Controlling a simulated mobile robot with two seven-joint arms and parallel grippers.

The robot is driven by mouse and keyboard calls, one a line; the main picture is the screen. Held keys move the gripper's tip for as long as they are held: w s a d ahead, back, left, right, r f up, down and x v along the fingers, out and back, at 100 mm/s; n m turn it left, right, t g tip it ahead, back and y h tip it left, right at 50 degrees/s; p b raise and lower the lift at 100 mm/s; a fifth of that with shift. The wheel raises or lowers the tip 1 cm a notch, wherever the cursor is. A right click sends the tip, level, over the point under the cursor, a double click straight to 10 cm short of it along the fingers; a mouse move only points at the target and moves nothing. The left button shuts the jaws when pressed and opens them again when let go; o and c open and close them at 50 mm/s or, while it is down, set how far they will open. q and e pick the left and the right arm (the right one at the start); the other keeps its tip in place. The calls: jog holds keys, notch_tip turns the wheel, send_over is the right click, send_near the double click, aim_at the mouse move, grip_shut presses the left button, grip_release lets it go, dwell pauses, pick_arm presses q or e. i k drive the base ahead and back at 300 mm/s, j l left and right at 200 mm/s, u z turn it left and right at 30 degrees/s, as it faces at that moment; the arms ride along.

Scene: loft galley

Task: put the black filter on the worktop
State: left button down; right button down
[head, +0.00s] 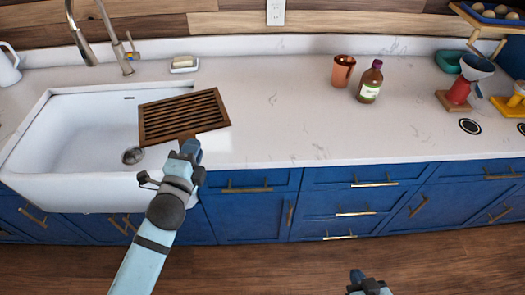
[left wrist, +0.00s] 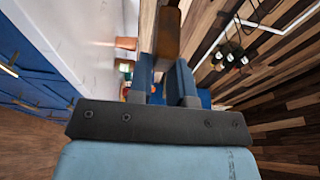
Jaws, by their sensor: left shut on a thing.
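My left gripper (head: 186,150) is shut on the near edge of a brown slatted wooden rack (head: 184,115). The rack is above the right edge of the sink and the worktop beside it. In the left wrist view the brown piece (left wrist: 167,38) sits between the blue fingers (left wrist: 170,85). A black disc with a pale ring (head: 470,126) lies flat on the white worktop (head: 280,125) at the right. I cannot tell whether it is the black filter. My right gripper (head: 368,284) shows only partly at the bottom edge, away from the counter.
A white sink (head: 75,125) with a tap (head: 122,50) is at the left. A soap dish (head: 184,64), copper cup (head: 342,71) and brown bottle (head: 370,82) stand at the back. A red dripper stand (head: 459,92) is at the right. The worktop's middle front is clear.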

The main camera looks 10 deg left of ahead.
aim_at(245, 120)
jog(key=l, duration=1.35)
jog(key=k+z, duration=0.05)
